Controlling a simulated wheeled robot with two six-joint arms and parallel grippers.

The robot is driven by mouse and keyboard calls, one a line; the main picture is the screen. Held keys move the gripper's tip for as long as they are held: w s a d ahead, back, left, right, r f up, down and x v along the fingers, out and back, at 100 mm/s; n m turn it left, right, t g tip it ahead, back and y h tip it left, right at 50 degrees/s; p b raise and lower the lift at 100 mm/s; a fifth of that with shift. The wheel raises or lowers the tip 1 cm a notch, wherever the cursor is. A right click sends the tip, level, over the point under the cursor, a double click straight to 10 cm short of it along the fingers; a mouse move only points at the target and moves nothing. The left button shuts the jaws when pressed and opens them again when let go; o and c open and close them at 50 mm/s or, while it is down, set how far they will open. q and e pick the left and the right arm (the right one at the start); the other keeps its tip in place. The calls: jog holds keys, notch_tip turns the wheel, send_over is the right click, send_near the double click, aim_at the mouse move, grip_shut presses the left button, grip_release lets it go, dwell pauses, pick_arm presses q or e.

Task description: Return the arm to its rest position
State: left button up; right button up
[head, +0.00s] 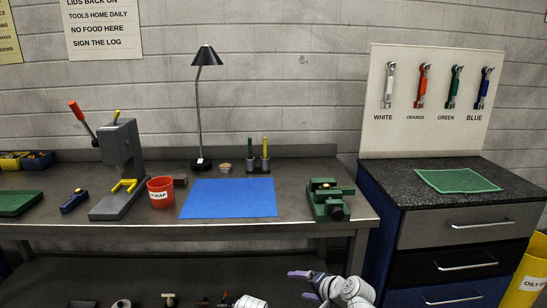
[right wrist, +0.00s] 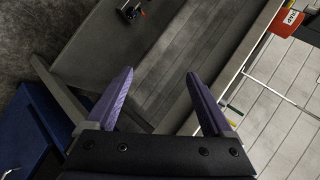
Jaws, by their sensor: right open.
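My right gripper (head: 303,285) shows at the bottom of the head view, in front of the workbench and below its top. Its purple fingers are apart. In the right wrist view the same gripper (right wrist: 160,75) is open, with nothing between the fingers and no contact with anything. My left gripper cannot be made out in the head view.
The workbench (head: 290,190) bears a blue mat (head: 230,198), a red scrap cup (head: 160,191), a grey press (head: 121,160) and a green vise (head: 328,200). A drawer cabinet (head: 455,230) and yellow bin (head: 533,275) stand right. Small objects lie on the lower shelf.

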jog(key=s+d+f+n+g+h, duration=0.65)
jog(key=s+f+n+g, duration=0.2)
jog(key=s, duration=0.45)
jog(key=s+a+n+h, duration=0.1)
jog(key=s+a+n, duration=0.2)
jog(key=s+a, duration=0.5)
pick_arm(q)
notch_tip(320, 180, up, 14)
jog(key=p, duration=1.4)
jog(key=shift+r, duration=0.25)
pick_arm(e)
notch_tip(320, 180, up, 14)
jog(key=w+a, duration=0.1)
jog(key=a, duration=0.1)
jog(key=shift+w, duration=0.35)
jog(key=shift+a+g, duration=0.1)
jog(key=shift+g, duration=0.15)
